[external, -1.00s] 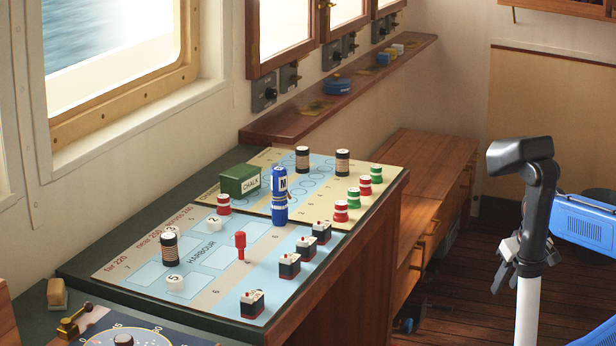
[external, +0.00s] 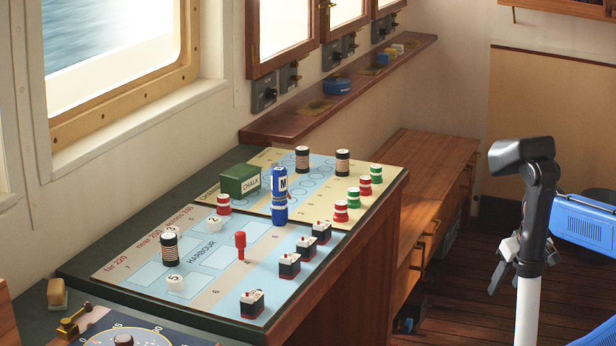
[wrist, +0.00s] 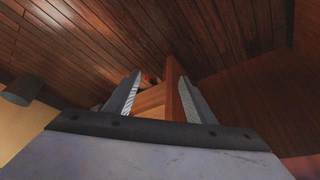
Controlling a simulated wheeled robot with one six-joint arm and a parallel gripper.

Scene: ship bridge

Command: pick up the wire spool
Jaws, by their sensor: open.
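Three cylinders with tan middles and dark bands look like spools on the chart-covered desk. Two stand upright at the far side, a left spool (external: 302,160) and a right spool (external: 342,163). The third spool (external: 169,251) stands upright at the near left by the harbour lettering. I cannot tell which is the wire spool. My gripper (external: 508,270) hangs at the right beside my arm, well away from the desk and all three. In the wrist view my gripper (wrist: 155,88) is open, its fingers apart, with floor and wooden furniture beyond and no spool visible.
A blue marker-like cylinder (external: 280,195), green chalk box (external: 240,180), red peg (external: 240,246) and several small pieces crowd the chart desk (external: 330,281). A wooden cabinet (external: 425,185) stands behind it. A blue object (external: 587,222) is close beside my arm. Floor between desk and arm looks mostly clear.

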